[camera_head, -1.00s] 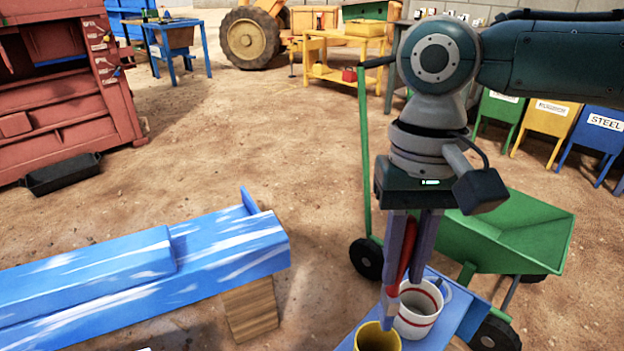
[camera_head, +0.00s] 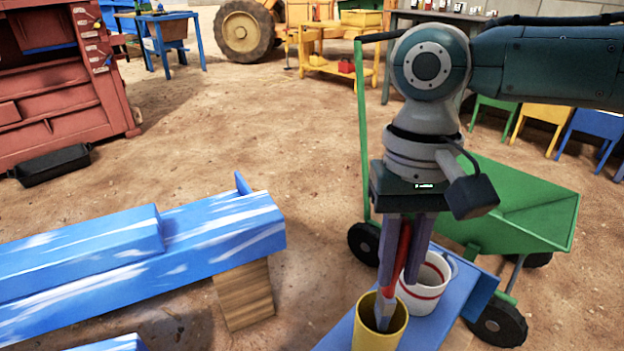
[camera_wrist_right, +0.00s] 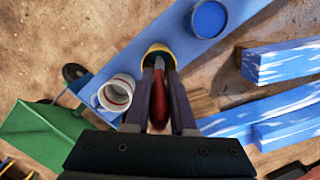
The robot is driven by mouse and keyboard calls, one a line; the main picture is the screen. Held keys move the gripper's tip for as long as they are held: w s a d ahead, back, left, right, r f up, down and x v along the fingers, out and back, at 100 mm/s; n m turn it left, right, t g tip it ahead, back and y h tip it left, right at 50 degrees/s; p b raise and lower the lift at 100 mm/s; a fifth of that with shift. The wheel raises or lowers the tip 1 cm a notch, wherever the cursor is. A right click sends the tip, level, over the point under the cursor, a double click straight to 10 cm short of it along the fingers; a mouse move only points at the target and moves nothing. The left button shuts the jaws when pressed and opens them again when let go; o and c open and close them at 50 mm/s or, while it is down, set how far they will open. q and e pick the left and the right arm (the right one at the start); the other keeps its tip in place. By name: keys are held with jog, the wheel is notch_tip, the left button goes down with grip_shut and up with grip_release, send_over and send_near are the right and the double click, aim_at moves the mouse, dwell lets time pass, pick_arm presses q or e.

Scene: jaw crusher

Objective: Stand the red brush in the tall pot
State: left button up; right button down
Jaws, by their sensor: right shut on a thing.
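My right gripper (camera_head: 400,280) is shut on the red brush (camera_head: 402,248), which points downward with a slight tilt. Its pale lower end shows against the open mouth of the yellow pot (camera_head: 378,340); I cannot tell how far inside it is. The yellow pot stands upright on a narrow blue bench (camera_head: 432,325). In the right wrist view, the red brush (camera_wrist_right: 158,105) lies between the two fingers, and the yellow pot's rim (camera_wrist_right: 158,50) is just beyond the fingertips. My left gripper is out of view.
A white mug with red stripes (camera_head: 427,290) stands close beside the yellow pot. A round blue container (camera_wrist_right: 209,18) is farther along the bench. A green wheelbarrow (camera_head: 520,205) stands behind, and blue-painted beams (camera_head: 230,240) lie to the left.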

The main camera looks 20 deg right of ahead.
aim_at(390, 298)
jog(key=shift+f+b, duration=1.3)
jog(key=shift+f, duration=1.85)
jog(key=c, duration=0.7)
grip_release()
jog(key=shift+r, duration=0.1)
jog(key=r+p, duration=0.1)
jog(key=r, duration=0.2)
jog(key=r+p, duration=0.1)
jog(key=r, duration=0.2)
jog(key=w+r+p, duration=0.1)
jog(key=r+p, duration=0.1)
jog(key=r, duration=0.1)
jog(key=shift+d+r, duration=0.2)
jog(key=shift+r, duration=0.2)
